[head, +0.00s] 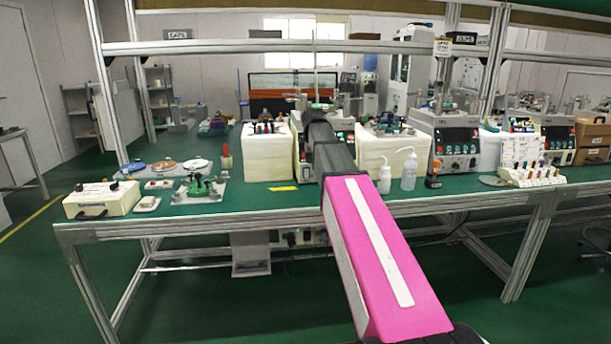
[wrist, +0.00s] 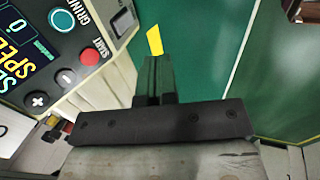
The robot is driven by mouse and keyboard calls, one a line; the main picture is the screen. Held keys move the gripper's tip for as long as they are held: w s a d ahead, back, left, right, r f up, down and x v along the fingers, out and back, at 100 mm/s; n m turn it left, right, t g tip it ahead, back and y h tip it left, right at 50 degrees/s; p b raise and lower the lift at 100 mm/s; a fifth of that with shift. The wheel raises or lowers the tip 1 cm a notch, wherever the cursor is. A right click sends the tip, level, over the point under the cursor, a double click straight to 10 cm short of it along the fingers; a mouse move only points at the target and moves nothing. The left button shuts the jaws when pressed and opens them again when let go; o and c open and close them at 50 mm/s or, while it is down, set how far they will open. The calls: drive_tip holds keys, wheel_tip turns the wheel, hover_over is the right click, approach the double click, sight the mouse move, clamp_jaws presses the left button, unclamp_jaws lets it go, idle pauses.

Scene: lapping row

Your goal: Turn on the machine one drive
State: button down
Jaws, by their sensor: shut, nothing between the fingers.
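A machine's control panel (wrist: 68,60) fills the upper left of the wrist view, with yellow and white lettering. It has a teal round button (wrist: 62,20) by the word GRIND, a red round button (wrist: 89,57) by the word START, and black plus and minus buttons below. My gripper (wrist: 157,62) is shut and empty, right of the panel and apart from the red button, over the green bench. In the head view the central machine (head: 341,136) is mostly hidden behind my arm, as is my gripper. I cannot read which machine is number one.
On the green bench (head: 300,203), white blocks (head: 267,160) flank the central machine. White bottles (head: 384,178) stand just right of my arm. Another machine (head: 445,140) with a lit panel stands further right. A yellow strip (wrist: 154,40) lies beyond my fingertips.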

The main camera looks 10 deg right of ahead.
sight(306, 173)
drive_tip(key=x, duration=0.9)
drive_tip(key=shift+f, duration=0.2)
drive_tip(key=w, duration=0.1)
drive_tip(key=w+f, duration=0.1)
drive_tip(key=w, duration=0.1)
drive_tip(key=shift+w, duration=0.65)
drive_tip(key=shift+w+f, duration=0.2)
drive_tip(key=shift+w, duration=0.25)
